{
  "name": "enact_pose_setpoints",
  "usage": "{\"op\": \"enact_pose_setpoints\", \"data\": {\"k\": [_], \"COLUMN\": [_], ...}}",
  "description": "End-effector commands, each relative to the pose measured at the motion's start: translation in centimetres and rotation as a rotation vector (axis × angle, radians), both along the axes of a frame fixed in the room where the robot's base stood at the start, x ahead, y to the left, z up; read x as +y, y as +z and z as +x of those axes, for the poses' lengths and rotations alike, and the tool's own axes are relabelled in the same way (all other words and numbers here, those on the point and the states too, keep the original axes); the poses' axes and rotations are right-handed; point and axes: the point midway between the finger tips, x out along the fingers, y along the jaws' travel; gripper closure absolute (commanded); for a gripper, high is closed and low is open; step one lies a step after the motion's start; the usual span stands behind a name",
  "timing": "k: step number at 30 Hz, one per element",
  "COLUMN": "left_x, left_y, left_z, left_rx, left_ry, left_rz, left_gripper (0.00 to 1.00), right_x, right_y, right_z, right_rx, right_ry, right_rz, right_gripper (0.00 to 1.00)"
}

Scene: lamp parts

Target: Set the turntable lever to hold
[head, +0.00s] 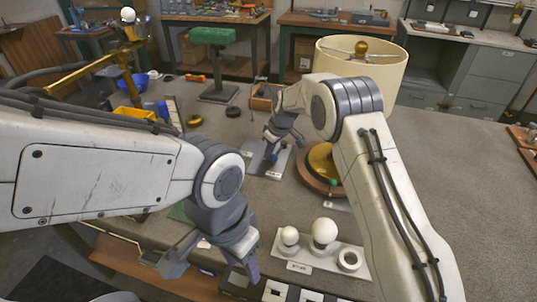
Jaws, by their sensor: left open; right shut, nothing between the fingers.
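A round wooden base with a brass top (311,178), apparently the turntable, stands right of centre, partly hidden by my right arm. A small green knob (332,183) shows at its front edge. A grey plate (257,168) with a small label lies left of it. A small blue tip (273,157) on this plate may be the lever; its setting cannot be told. My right gripper (270,147) is shut and empty, just above the plate near the blue tip; contact cannot be told. My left gripper (212,275) is open and empty at the table's front edge.
A cream lampshade (385,72) stands behind my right arm. A tray (330,254) with white bulbs and a ring is at the front. A green-topped stand (211,37), yellow bin (134,113) and brass lamp arm (85,73) stand farther left.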

Motion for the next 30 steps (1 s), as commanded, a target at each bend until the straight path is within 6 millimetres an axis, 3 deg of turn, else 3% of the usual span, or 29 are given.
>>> {"op": "enact_pose_setpoints", "data": {"k": [20,30], "left_x": [0.0,0.0], "left_y": [-0.2,1.2], "left_z": [0.0,0.0], "left_rx": [0.000,0.000], "left_ry": [0.000,0.000], "left_rz": [0.000,0.000], "left_gripper": [0.50,0.50], "right_x": [-0.6,0.7], "right_y": [0.0,0.3], "right_z": [0.0,0.0], "right_rx": [0.001,0.001], "right_ry": [-0.003,-0.006], "right_rz": [-0.001,0.000], "right_gripper": [1.00,1.00]}}
